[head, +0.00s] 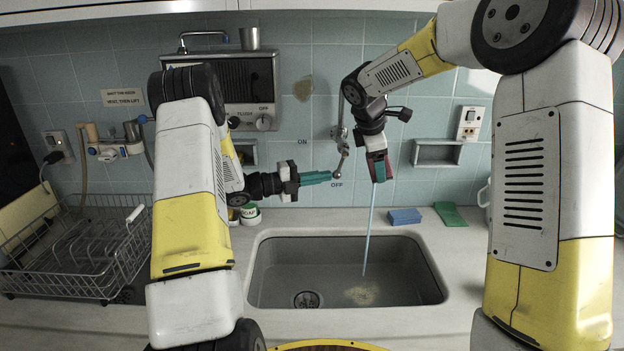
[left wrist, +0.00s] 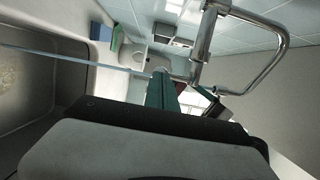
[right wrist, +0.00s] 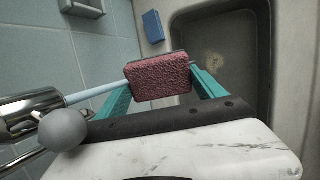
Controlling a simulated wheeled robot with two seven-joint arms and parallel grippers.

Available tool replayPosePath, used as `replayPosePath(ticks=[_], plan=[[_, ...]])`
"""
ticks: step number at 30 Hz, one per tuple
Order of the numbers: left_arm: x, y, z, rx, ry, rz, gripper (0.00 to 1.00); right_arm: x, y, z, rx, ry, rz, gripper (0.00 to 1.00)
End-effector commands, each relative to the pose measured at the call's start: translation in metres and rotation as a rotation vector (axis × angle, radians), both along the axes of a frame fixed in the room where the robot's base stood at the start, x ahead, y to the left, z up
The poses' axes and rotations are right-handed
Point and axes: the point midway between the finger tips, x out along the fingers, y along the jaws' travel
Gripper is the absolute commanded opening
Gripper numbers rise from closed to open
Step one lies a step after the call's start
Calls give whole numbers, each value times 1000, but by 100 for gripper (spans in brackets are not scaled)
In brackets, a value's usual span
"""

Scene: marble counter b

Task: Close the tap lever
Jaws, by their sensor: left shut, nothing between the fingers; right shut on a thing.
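The metal tap lever (head: 342,158) hangs down at the tiled wall in the head view. Its ball end is just above the "OFF" label. A thin water stream (head: 370,225) falls into the sink. My left gripper (head: 329,176) is shut and empty, pointing right, its tips at or very near the ball; contact is unclear. The grey ball (right wrist: 62,130) shows large in the right wrist view. My right gripper (head: 379,168) points down right of the lever, shut on a dark red block (right wrist: 158,77). The left wrist view shows the bent tap pipe (left wrist: 275,65).
The sink (head: 290,255) is below, with a drain and a tan patch on its floor. A blue sponge (head: 404,216) and green pad (head: 450,214) lie behind it. A wire dish rack (head: 75,250) stands left. A heater box (head: 222,90) hangs on the wall.

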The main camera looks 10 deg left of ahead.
Motion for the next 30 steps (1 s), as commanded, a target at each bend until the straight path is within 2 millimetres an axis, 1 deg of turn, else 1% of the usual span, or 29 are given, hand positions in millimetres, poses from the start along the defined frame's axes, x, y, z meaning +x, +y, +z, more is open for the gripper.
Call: replayPosePath(ticks=[11, 16, 21, 24, 30], plan=[[0, -2, -1, -9, 0, -1, 0, 0, 0, 0, 0, 0, 0, 47], [2, -9, -10, -116, -16, -1, 0, 0, 0, 0, 0, 0, 0, 47], [4, -19, -15, -217, -40, -1, 0, 0, 0, 0, 0, 0, 0, 47], [5, -25, -17, -221, -43, -1, 0, 0, 0, 0, 0, 0, 0, 47], [5, -26, -17, -219, -43, -1, 0, 0, 0, 0, 0, 0, 0, 47]])
